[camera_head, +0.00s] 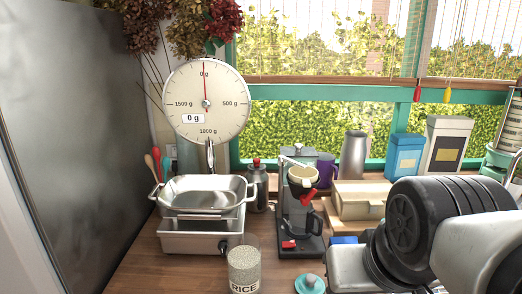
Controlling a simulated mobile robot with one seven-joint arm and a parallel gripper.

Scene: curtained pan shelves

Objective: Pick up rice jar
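The rice jar (244,266) is a clear glass jar full of pale grains, with "RICE" on its front. It stands upright on the wooden counter (135,268) at the bottom centre, in front of the scale, and the frame's lower edge cuts close to its base. A teal lid with a knob (311,284) lies to its right. My arm fills the lower right, apart from the jar. I do not see any gripper fingers in this view.
A scale with a metal pan (203,191) and a round dial (206,102) stands behind the jar. A coffee machine (296,215) stands behind it to the right. A beige box (358,201) and canisters (405,156) line the window side. The counter left of the jar is clear.

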